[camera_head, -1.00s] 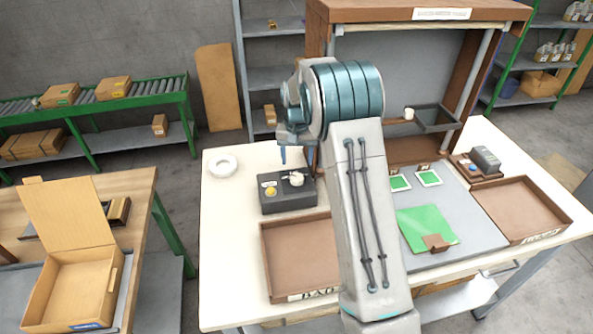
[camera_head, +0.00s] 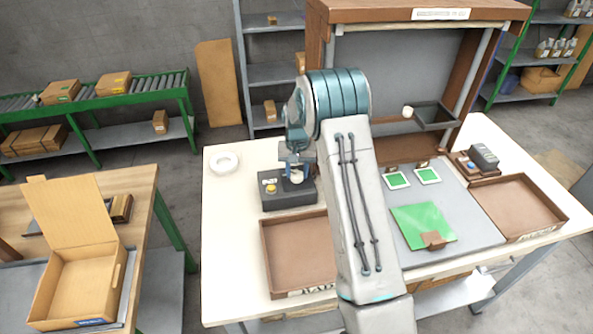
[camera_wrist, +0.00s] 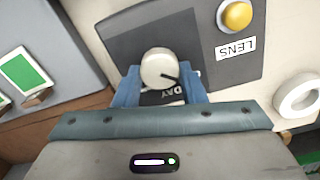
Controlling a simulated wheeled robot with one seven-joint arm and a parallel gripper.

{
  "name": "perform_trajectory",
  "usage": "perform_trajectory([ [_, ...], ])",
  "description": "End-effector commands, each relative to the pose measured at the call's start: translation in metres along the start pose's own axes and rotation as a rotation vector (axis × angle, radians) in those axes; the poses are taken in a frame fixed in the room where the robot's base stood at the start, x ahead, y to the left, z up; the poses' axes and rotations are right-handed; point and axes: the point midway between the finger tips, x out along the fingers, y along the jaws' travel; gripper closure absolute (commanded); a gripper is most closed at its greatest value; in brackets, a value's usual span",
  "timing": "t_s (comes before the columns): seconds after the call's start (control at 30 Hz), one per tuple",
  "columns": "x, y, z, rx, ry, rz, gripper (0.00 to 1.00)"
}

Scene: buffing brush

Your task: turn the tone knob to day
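The dark control box (camera_head: 288,200) stands on the white bench. Its round white tone knob (camera_wrist: 160,68) has a dark pointer mark that runs toward the lower right in the wrist view. A DAY label (camera_wrist: 172,95), upside down there and partly covered, lies just below the knob. My gripper (camera_wrist: 160,82) has its blue fingers apart, one on each side of the knob. A narrow gap seems to show beside the knob; contact is not clear. In the head view my gripper (camera_head: 294,170) is down at the box.
A white ring (camera_head: 224,163) lies on the bench to the left. A brown tray (camera_head: 290,291) is in front of the box. Green cards (camera_head: 415,220) lie to the right.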

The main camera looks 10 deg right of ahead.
Motion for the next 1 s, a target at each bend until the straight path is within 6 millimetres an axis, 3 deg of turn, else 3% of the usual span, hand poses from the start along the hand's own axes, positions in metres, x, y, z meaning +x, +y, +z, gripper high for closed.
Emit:
perform_trajectory([
  [0.43, 0.0023, 0.0000, -0.0003, 0.108, 0.001, 0.000, 0.86],
  [1.0, 0.0011, 0.0007, 0.0004, 0.589, 0.001, 0.000, 0.86],
])
